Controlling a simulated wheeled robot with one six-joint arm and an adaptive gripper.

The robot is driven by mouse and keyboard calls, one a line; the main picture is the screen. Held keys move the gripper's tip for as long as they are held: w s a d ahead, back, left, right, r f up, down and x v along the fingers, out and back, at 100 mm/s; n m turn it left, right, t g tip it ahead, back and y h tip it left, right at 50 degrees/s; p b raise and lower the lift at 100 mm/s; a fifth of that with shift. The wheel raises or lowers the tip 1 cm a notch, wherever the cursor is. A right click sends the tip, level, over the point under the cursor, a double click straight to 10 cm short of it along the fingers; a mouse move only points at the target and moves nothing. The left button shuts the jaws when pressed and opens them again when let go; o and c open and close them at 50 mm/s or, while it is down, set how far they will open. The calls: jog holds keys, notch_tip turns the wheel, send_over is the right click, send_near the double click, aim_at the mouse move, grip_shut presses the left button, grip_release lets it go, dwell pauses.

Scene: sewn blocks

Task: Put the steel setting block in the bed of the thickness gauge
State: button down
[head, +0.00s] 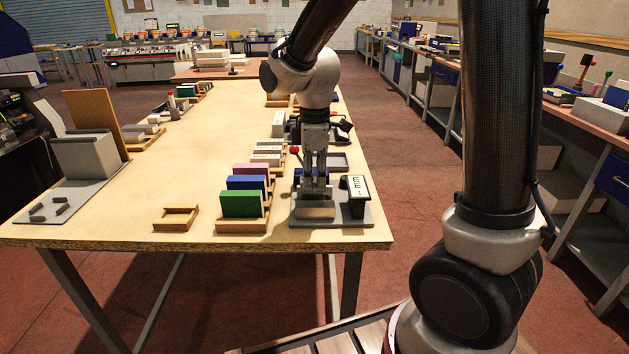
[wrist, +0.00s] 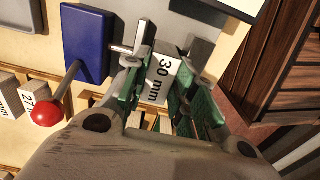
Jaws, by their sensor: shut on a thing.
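My gripper (head: 315,190) is shut on a pale grey block (head: 315,211), apparently the steel setting block, at the near end of the table. In the wrist view, the block marked "30 mm" (wrist: 162,78) lies between my green-padded fingers (wrist: 160,90). The thickness gauge has a grey base plate (head: 352,217), a tilted dark-framed display (head: 356,189) and a blue body, which shows in the wrist view (wrist: 85,42) with a red-knobbed lever (wrist: 47,112). The block is over the left part of the base plate. My fingers partly hide the bed, and I cannot tell whether the block touches it.
Green (head: 240,204), blue (head: 248,183) and pink blocks stand in wooden racks just left of the gauge. An empty wooden tray (head: 176,218) lies further left. The table's middle is clear.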

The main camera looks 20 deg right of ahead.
aim_at(315, 179)
jog(key=shift+f, duration=0.55)
jog(key=c, duration=1.2)
grip_release()
jog(key=shift+f, duration=0.15)
jog(key=shift+o, duration=0.2)
notch_tip(315, 179, up, 12)
jog(key=s+d+r+m+t, duration=0.1)
jog(key=s+d+m+t, duration=0.1)
jog(key=s+d+m, duration=0.5)
jog(key=s+d+r+m+t, duration=0.1)
jog(key=s+d+m+t, duration=0.1)
jog(key=s+d+m, duration=0.5)
jog(key=s+d, duration=0.1)
jog(key=s, duration=0.4)
